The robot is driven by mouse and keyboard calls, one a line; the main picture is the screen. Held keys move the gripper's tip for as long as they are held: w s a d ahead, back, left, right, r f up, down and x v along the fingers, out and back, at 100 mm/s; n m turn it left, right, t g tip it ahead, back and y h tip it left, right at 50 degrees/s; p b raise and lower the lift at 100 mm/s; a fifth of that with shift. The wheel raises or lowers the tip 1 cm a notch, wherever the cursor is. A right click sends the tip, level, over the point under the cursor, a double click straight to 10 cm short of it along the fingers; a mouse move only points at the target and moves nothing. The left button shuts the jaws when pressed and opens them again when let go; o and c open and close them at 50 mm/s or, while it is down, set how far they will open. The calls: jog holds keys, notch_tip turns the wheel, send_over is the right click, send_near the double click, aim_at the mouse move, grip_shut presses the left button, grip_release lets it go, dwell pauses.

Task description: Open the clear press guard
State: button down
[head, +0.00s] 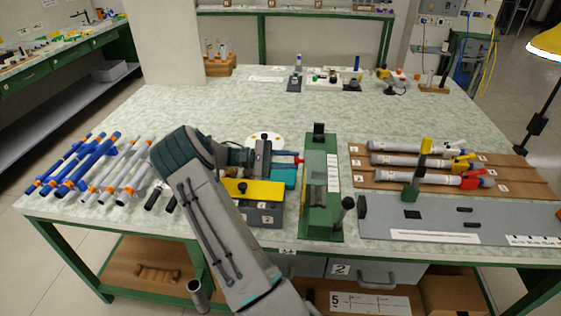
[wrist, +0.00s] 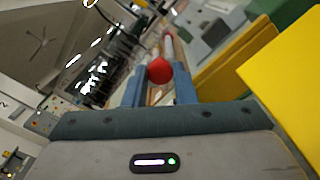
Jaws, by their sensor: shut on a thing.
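The green press (head: 313,205) stands near the front edge of the table, right of my arm. A pale see-through patch (head: 333,172) on its right side may be the clear guard; its outline is hard to make out. My gripper (head: 290,160) is at the left side of the press, pointing right. It is shut on a red knob, which shows as a red tip in the head view (head: 298,160) and as a ball between the blue fingers in the wrist view (wrist: 160,71). What the knob joins to is not clear.
A yellow-topped grey block (head: 254,192) sits close beside my gripper, left of the press. A black-knobbed lever (head: 347,204) stands right of the press. White rods lie on a brown board (head: 510,178) at right; blue and white rods lie at left.

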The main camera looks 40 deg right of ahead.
jog(key=shift+w, duration=0.1)
dwell(0.4)
jog(key=c, duration=1.2)
grip_release()
jog(key=shift+o, duration=0.2)
jog(key=b+v, duration=0.1)
jog(key=v, duration=1.2)
jog(key=shift+w+a+f+b, duration=0.25)
jog(key=shift+f+b, duration=0.05)
